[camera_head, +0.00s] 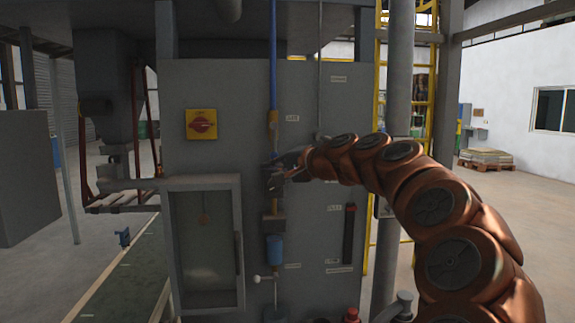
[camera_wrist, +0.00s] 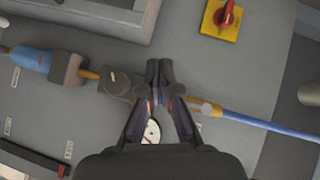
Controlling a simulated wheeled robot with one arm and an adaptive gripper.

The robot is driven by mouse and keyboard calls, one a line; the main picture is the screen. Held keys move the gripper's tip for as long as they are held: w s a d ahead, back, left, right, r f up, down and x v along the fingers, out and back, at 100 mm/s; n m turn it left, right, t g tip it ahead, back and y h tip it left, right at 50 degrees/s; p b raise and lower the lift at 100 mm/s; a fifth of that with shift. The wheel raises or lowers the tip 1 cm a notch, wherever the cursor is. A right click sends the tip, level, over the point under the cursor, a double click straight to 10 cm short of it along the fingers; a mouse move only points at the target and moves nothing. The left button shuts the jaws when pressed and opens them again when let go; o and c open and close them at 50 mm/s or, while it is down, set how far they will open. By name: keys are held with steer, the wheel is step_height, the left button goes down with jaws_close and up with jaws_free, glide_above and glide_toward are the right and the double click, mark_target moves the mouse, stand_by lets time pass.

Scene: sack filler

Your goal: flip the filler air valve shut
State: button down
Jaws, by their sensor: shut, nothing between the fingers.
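A blue air line (camera_head: 273,55) runs down the front of the grey cabinet to a yellow fitting (camera_head: 273,122), which also shows in the wrist view (camera_wrist: 205,107). This seems to be the air valve, but its lever is not clear. My gripper (camera_head: 274,181) is below that fitting, at the grey line body (camera_wrist: 117,84). In the wrist view my gripper (camera_wrist: 159,75) has its fingertips close together over the line, between the grey body and the yellow fitting. It holds nothing, and its fingers hide part of the line. I cannot tell whether they touch it.
A red rotary switch on a yellow plate (camera_head: 202,124) is up and left. A framed window door (camera_head: 240,245) stands left of the line. A blue bowl (camera_head: 274,249) hangs below, and a round gauge (camera_wrist: 152,131) shows near my fingers. A yellow ladder (camera_head: 380,80) is at right.

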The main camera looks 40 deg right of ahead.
mark_target(274, 141)
steer(key=s+d+r+m+h, duration=0.1)
steer(key=s+d, duration=0.1)
steer(key=d, duration=0.3)
steer(key=s+d+m+t+h, duration=0.1)
steer(key=s+d+m+h, duration=0.1)
steer(key=d, duration=0.3)
steer(key=shift+d+r, duration=0.25)
steer(key=shift+r, duration=0.15)
steer(key=shift+w, duration=0.1)
steer(key=w+d, duration=0.1)
steer(key=w, duration=0.9)
steer(key=shift+f+p, duration=0.35)
steer(key=shift+p, duration=0.1)
